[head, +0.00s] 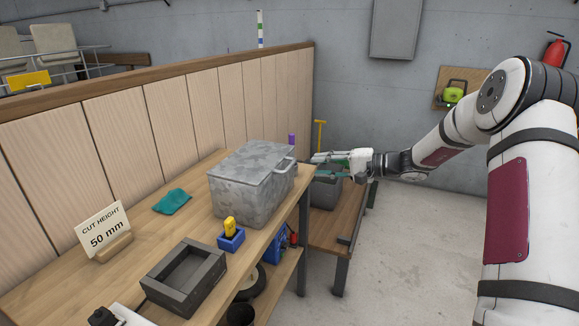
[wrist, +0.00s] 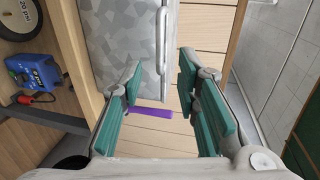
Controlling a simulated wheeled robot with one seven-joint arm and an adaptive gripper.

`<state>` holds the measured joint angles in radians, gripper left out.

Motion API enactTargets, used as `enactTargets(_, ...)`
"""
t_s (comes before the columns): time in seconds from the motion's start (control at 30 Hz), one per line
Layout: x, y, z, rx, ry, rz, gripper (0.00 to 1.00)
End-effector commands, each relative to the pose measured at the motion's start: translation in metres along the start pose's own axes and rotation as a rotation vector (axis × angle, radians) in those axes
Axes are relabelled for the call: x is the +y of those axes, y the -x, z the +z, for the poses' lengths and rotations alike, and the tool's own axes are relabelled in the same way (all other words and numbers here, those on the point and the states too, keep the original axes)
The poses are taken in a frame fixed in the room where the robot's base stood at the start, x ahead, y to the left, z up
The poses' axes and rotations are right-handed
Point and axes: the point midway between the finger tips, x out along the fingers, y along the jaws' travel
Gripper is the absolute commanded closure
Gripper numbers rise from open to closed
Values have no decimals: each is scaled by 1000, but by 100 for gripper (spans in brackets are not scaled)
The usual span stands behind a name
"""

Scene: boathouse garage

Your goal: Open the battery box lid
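A mottled grey metal box (head: 238,195), apparently the battery box, stands on the wooden workbench. Its flat lid (head: 255,160) is down, and a bar handle (head: 290,168) sticks out at the right edge. In the wrist view the box (wrist: 120,45) fills the top middle, and the handle (wrist: 162,45) runs upright at its right edge. My gripper (head: 318,158) is right of the box, pointing left toward it. In the wrist view my gripper (wrist: 158,82) is open, its teal pads apart with nothing held between them. The handle appears ahead of the gap, not visibly touched.
A purple object (head: 292,139) stands behind the box. A dark grey box (head: 325,192) sits on a lower bench beneath my gripper. A teal cloth (head: 172,201), a yellow-and-blue item (head: 231,235) and a dark tray (head: 160,283) lie on the workbench. A wooden partition (head: 170,110) runs behind.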

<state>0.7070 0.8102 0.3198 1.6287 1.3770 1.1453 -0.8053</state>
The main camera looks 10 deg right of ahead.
Motion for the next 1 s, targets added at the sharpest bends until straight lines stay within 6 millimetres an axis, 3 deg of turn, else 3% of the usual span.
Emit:
enactTargets(0.3, 0, -65, 1, -4, 0, 0, 70)
enactTargets(0.5, 0, -93, 1, -2, 0, 1, 70)
enactTargets(0.7, 0, -104, 1, -2, 0, 1, 70)
enactTargets(0.97, 0, -105, 1, -1, 0, 1, 70)
enactTargets(1.0, 0, -105, 1, -1, 0, 1, 75)
